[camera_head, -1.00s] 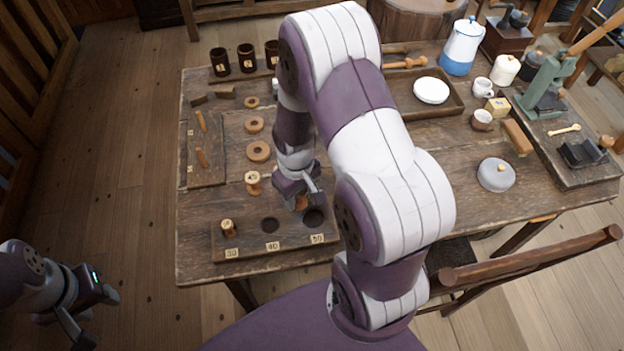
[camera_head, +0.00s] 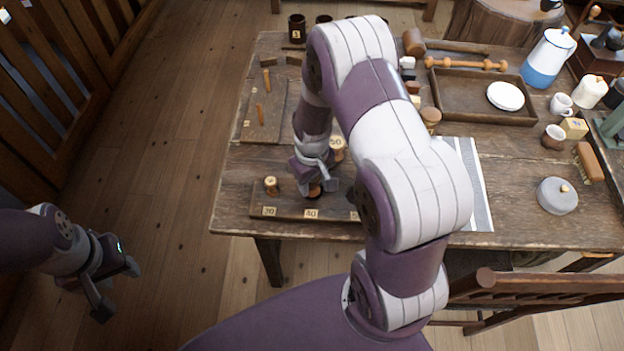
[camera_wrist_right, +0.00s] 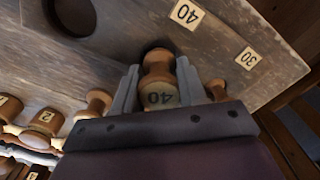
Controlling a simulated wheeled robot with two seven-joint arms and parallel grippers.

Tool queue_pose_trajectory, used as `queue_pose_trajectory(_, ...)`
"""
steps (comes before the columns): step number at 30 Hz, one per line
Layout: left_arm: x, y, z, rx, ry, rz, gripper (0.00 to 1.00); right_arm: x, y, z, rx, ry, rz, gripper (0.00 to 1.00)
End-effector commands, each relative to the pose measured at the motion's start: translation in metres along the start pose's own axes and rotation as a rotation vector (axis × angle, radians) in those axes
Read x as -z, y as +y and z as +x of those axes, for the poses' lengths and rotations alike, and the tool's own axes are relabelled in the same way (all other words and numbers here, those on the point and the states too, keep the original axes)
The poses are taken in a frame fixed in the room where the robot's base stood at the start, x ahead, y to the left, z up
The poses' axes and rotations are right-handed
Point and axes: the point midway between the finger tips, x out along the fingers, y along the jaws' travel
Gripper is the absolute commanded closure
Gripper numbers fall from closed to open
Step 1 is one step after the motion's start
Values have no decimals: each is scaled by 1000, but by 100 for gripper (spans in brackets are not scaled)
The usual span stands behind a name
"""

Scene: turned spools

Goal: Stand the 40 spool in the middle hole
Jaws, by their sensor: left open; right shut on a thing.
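The 40 spool is turned wood; its end marked 40 (camera_wrist_right: 160,95) faces the camera in the right wrist view. My right gripper (camera_head: 318,188) is shut around it, a finger on each side. The spool's far end is at the dark middle hole (camera_wrist_right: 158,46), beside the 40 label; I cannot tell whether it is inside. The board (camera_head: 290,207) has labels 30, 40 and 50. A small spool (camera_head: 271,184) stands at the 30 end. The 50-side hole (camera_wrist_right: 74,14) looks empty. My left gripper (camera_head: 118,288) is open and empty, left of the table.
Another pale-topped spool (camera_head: 337,145) stands behind the board, partly hidden by my right arm. A striped cloth (camera_head: 472,185) lies to the right. A chair (camera_head: 545,285) stands in front.

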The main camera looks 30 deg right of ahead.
Motion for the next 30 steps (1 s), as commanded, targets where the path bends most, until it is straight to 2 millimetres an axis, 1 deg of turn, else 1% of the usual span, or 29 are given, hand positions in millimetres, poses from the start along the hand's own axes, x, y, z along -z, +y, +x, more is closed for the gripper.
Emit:
queue_pose_trajectory(1, 0, 0, 2, 0, 0, 0, 57, 0, 0, 2, 0, 1, 0, 88)
queue_pose_trajectory(15, 0, 0, 1, 0, 0, 0, 57, 0, 0, 1, 0, 0, 0, 88)
queue_pose_trajectory(21, 1, 0, -4, 0, 0, 0, 57, 0, 0, 0, 0, 0, 0, 88)
queue_pose_trajectory(30, 0, 0, -3, 0, 0, 0, 57, 0, 0, 1, 0, 0, 0, 88)
